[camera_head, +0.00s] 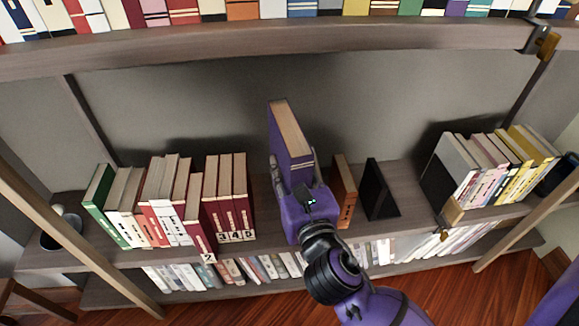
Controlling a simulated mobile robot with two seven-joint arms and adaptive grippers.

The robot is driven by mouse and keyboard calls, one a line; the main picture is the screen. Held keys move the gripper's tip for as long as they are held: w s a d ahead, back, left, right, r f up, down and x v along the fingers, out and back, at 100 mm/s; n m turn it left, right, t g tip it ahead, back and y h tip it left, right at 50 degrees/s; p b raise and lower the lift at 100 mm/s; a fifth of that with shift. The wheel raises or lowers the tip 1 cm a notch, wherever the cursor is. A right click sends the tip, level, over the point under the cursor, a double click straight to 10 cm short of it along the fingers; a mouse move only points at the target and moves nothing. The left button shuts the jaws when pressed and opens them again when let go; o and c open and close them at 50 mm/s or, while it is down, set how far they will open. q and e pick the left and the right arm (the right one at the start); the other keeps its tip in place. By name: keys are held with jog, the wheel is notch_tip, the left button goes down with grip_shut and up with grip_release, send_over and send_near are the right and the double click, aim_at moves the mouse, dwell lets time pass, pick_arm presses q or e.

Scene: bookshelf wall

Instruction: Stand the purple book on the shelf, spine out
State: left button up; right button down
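The purple book (279,133) is upright, with its cream page edges facing up. My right gripper (295,168) has its fingers on both sides of the book's near part and is shut on it. The gripper hides the book's lower part, so I cannot tell whether it touches the shelf (265,222). The book is above the gap between the maroon books (240,200) on the left and an orange-brown book (344,190) on the right. My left gripper is not in view.
A black bookend (378,190) stands right of the orange-brown book. More books (490,165) stand at the right and a green book (103,200) ends the left row. An upper shelf board (270,45) overhangs. Bare shelf shows right of the bookend.

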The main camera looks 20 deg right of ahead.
jog(key=w+f+h, duration=0.1)
jog(key=w+f, duration=0.1)
jog(key=w+d+f+m, duration=0.1)
jog(key=w+f, duration=0.2)
jog(key=w+f+h, duration=0.1)
jog(key=w+f, duration=0.1)
jog(key=shift+w+d+f+m+h, duration=0.2)
jog(key=shift+w+d+m+h, duration=0.1)
jog(key=shift+w+d, duration=0.1)
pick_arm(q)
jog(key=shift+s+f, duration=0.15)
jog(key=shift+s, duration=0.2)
pick_arm(e)
jog(key=w+f, duration=0.3)
jog(key=f, duration=0.6)
jog(key=shift+w+a, duration=0.2)
jog(key=shift+a, duration=0.2)
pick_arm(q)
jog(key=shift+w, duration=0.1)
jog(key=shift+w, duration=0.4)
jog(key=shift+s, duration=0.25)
